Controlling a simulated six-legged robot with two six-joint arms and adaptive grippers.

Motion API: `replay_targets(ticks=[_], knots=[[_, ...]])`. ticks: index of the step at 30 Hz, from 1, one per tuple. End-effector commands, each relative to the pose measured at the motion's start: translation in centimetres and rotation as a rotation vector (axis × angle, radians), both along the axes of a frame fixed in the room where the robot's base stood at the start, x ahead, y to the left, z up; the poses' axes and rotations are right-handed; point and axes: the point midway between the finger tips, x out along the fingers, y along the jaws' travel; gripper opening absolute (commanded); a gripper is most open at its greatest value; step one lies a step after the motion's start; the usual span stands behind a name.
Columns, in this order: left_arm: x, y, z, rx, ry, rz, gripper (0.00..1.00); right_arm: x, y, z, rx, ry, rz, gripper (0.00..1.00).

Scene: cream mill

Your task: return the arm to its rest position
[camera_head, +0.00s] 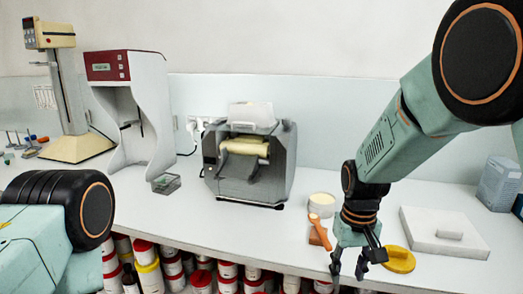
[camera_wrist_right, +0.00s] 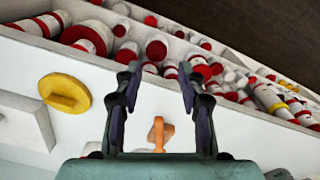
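My right arm (camera_head: 400,140) comes in from the upper right in the head view, over the white counter. My right gripper (camera_head: 349,267) points down near the counter's front edge, between an orange-handled tool (camera_head: 320,232) and a yellow round lid (camera_head: 399,260). In the right wrist view my right gripper (camera_wrist_right: 157,82) has its two dark fingers apart with nothing between them. The orange tool (camera_wrist_right: 158,132) shows beyond and below the fingertips. My left arm (camera_head: 60,215) shows at the lower left of the head view, and its gripper is out of view.
A grey roller mill (camera_head: 228,185) stands mid-counter. A white tub (camera_head: 322,205) and a white slab (camera_head: 470,246) lie near my right arm. A red-and-white instrument (camera_head: 108,66) and a stirrer stand (camera_head: 62,95) are at left. Several red-lidded jars (camera_head: 203,280) sit below the counter.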

Motion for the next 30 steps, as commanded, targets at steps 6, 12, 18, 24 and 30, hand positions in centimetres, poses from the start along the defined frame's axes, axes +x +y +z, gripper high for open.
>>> replay_targets(ticks=[6, 12, 18, 24, 30], knots=[[0.0, 0.0, -1.5, 0.000, 0.000, 0.000, 0.31, -4.8, -1.7, -9.9, -0.007, 0.017, -0.029, 0.40], [0.0, 0.0, -3.3, 0.000, 0.000, 0.000, 0.31, -13.0, -3.4, -19.9, -0.012, 0.023, -0.056, 0.40], [0.0, 0.0, -4.9, 0.000, 0.000, 0.000, 0.31, -22.9, -4.3, -26.4, -0.008, 0.025, -0.081, 0.40], [0.0, 0.0, -6.2, 0.000, 0.000, 0.000, 0.31, -30.9, -4.4, -28.8, 0.004, 0.021, -0.104, 0.40], [0.0, 0.0, -6.6, 0.000, 0.000, 0.000, 0.31, -33.6, -4.4, -28.9, 0.011, 0.013, -0.115, 0.40]])
